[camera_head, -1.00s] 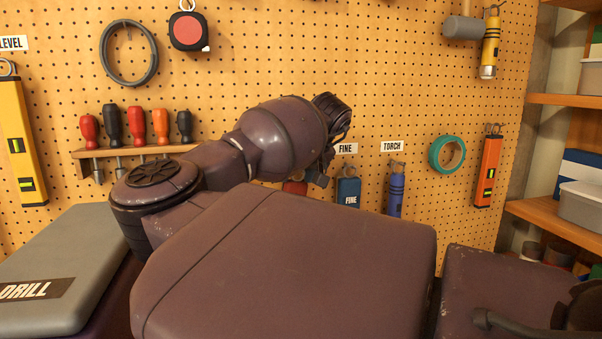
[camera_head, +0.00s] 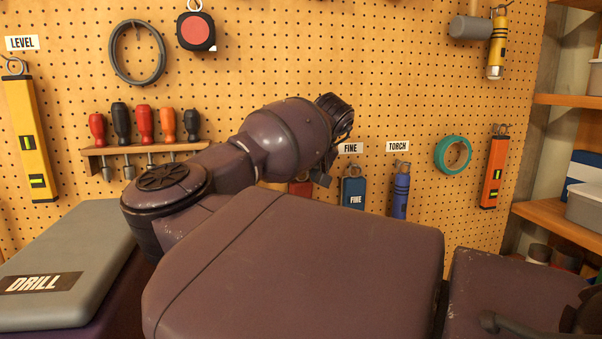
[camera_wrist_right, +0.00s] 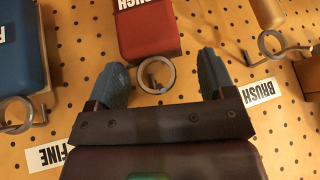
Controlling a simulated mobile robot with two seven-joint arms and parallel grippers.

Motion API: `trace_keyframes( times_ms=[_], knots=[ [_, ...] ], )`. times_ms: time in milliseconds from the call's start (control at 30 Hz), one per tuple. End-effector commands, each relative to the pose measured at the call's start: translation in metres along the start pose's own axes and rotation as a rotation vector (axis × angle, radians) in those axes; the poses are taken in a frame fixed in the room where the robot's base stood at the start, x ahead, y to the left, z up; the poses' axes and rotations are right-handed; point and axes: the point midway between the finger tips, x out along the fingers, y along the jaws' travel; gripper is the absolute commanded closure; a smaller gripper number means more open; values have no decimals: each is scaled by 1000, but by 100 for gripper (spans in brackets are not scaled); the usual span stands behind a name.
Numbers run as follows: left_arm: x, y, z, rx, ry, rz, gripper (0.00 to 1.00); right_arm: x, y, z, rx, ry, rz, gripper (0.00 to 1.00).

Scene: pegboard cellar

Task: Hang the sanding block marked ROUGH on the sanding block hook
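The red sanding block (camera_wrist_right: 150,32) hangs at the pegboard; its white label, upside down in the right wrist view, reads as ROUGH, partly cut off. In the head view only a bit of the red block (camera_head: 300,187) shows below my arm. Its metal ring (camera_wrist_right: 157,75) lies between the fingers of my right gripper (camera_wrist_right: 160,70), which are spread apart on either side without visible contact. Whether the ring sits on a hook is unclear. My right arm hides the label above the red block in the head view. My left gripper is out of view.
The blue FINE block (camera_head: 353,192) hangs just right of the red one, and a blue torch (camera_head: 400,195) beyond it. A screwdriver rack (camera_head: 145,155) is to the left. A grey DRILL case (camera_head: 75,250) lies at lower left. Hooks crowd the pegboard near my gripper.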

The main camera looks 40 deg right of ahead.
Motion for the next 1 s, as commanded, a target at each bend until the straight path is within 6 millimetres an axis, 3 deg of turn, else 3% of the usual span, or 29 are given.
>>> trace_keyframes(
  times_ms=[67,467,1000],
  knots=[
    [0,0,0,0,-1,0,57,0,0,0,0,0,0,13],
    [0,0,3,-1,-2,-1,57,-8,1,0,0,2,2,13],
    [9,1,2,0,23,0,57,-94,1,0,1,1,1,13]
  ],
)
